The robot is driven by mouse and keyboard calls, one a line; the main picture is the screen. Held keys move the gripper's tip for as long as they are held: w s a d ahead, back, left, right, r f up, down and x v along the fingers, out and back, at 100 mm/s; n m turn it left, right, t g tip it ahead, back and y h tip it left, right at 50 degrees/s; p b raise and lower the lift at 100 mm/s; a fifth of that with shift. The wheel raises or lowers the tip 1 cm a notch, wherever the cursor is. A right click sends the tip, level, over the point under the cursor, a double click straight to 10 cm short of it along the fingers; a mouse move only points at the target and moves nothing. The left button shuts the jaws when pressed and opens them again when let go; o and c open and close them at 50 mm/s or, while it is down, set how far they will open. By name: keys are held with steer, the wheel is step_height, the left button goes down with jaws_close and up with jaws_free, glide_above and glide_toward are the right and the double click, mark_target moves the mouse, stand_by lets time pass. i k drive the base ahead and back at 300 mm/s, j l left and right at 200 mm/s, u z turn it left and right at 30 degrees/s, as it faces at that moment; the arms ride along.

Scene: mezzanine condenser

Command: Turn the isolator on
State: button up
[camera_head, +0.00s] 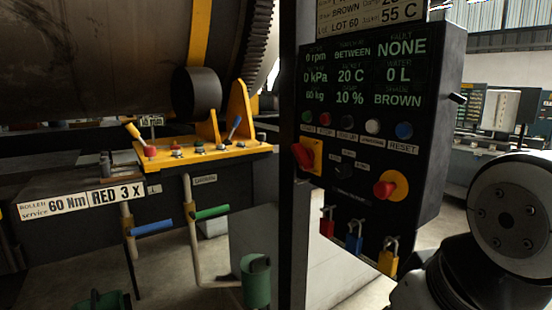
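The black control panel (376,135) stands right of centre, its face angled toward me. A red rotary handle on a yellow square plate (304,156), which looks like the isolator, is at the panel's left edge. The handle looks tilted; I cannot read its position marks. A red mushroom button (384,189) on a round yellow plate sits to its right and lower. Red (327,224), blue (354,238) and yellow (388,258) padlocks hang along the panel's lower edge. My gripper is not in view; only my arm links show at lower right.
A dark post (291,120) runs along the panel's left side. A green cup (256,280) stands low in the middle. Benches stand behind at right.

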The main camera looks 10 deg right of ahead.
mark_target(305, 158)
steer(key=i+l+u, duration=0.25)
steer(key=i+l, duration=0.6)
steer(key=i, duration=0.05)
